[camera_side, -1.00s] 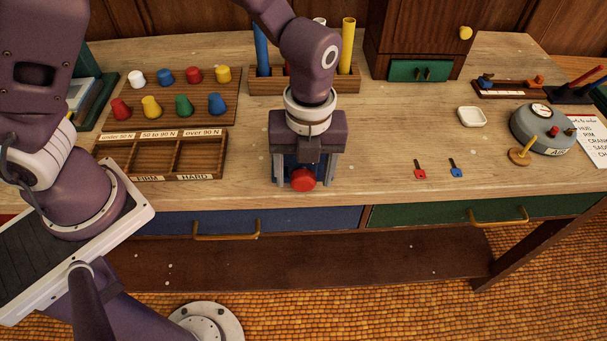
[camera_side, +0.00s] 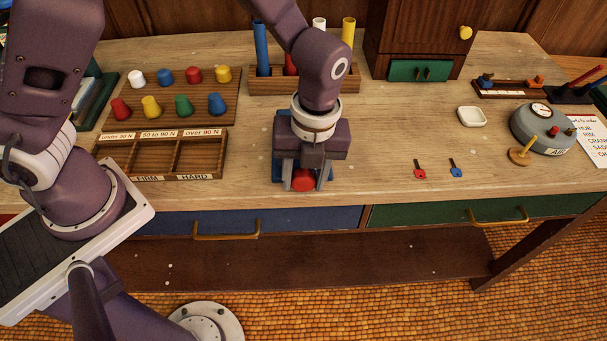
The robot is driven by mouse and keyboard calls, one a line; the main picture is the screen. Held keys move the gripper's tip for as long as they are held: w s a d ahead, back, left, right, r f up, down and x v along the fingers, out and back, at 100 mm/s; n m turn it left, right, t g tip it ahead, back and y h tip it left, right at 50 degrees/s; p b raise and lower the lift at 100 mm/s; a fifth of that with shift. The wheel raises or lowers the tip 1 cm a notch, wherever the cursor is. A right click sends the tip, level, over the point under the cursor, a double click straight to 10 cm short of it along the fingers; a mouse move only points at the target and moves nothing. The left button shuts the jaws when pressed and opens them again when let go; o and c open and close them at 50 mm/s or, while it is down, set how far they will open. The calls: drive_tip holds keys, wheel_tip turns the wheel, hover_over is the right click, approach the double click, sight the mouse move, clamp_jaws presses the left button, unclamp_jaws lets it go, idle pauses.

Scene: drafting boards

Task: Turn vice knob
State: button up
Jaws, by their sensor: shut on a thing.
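The vice (camera_side: 277,172) is a blue block near the front edge of the bench, mostly hidden under my gripper. Its round red knob (camera_side: 303,181) faces the front of the bench. My gripper (camera_side: 305,186) points down over the vice, with one finger on each side of the red knob, shut on it. The gripper body hides the top of the vice and how the knob joins it.
A sorting tray (camera_side: 160,178) and a rack of coloured knobs (camera_side: 233,108) stand to the left. A tube holder (camera_side: 345,86) is behind. Red and blue keys (camera_side: 420,174) lie to the right, with clear bench between.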

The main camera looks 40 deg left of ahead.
drive_tip(key=g+y, duration=0.4)
drive_tip(key=shift+w+d+f, duration=0.2)
drive_tip(key=shift+w, duration=0.05)
drive_tip(key=shift+d+f+g+y, duration=0.1)
drive_tip(key=shift+f+g+y, duration=0.05)
drive_tip(key=shift+g+y, duration=1.45)
drive_tip(key=o, duration=1.4)
drive_tip(key=shift+c, duration=0.2)
